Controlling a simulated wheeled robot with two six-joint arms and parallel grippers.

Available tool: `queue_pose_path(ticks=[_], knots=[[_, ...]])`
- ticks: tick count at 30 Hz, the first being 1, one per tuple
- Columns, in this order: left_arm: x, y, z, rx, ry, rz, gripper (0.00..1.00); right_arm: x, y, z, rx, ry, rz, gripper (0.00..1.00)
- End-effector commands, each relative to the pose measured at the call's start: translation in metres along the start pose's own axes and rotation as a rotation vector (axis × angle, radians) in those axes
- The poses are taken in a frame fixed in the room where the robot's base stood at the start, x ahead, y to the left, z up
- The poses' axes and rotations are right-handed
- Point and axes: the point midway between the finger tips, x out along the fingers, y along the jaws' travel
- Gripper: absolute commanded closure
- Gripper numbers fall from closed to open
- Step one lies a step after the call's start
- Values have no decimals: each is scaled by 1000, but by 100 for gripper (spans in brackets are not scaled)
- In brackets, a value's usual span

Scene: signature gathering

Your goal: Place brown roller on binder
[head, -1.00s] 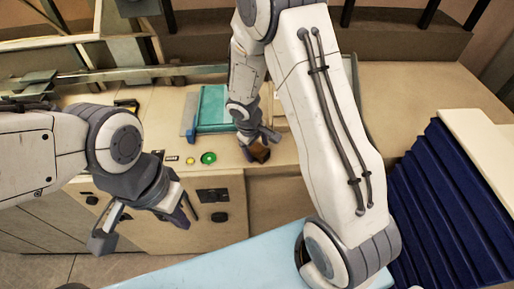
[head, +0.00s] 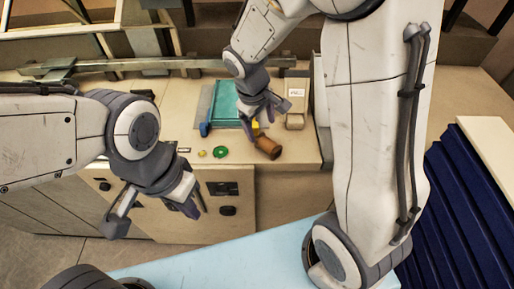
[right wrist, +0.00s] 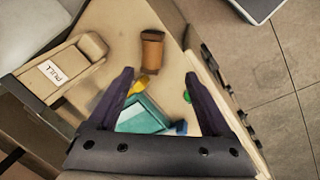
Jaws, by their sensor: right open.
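The brown roller (head: 268,147) is on the beige counter near its front edge; it also shows in the right wrist view (right wrist: 152,52), beyond my fingertips. I cannot tell whether it stands or lies. The teal binder (head: 226,104) lies behind and left of it, partly covered by my right gripper; it also shows between my fingers in the right wrist view (right wrist: 143,116). My right gripper (head: 262,117) is open and empty, just behind the roller and over the binder's right side. My left gripper (head: 157,212) is open and empty, in front of the cabinet.
A yellow item (head: 256,128) is beside the roller. A beige block with a white label (head: 296,100) is at the right. Dark blue ribbed panels (head: 470,210) stand at far right.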

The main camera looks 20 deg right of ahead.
Motion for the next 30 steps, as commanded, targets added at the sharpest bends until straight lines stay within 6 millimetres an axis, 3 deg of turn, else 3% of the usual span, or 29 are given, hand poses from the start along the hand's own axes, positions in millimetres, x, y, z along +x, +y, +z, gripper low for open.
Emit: queue_pose_path(ticks=[2,6,9,12,18,26,30], knots=[[0,0,0,0,0,0,100,-24,-30,9,-18,24,-27,17],[0,0,0,0,0,0,100,-66,-95,48,-55,52,-112,17],[0,0,0,0,0,0,100,-86,-133,83,-83,60,-181,17],[0,0,0,0,0,0,100,-97,-158,112,-108,61,-238,17],[0,0,0,0,0,0,100,-104,-176,137,-127,55,-285,17],[1,0,0,0,0,0,100,-102,-176,136,-125,55,-285,17],[16,-1,1,-1,0,0,100,-87,-179,136,-124,55,-284,17]])
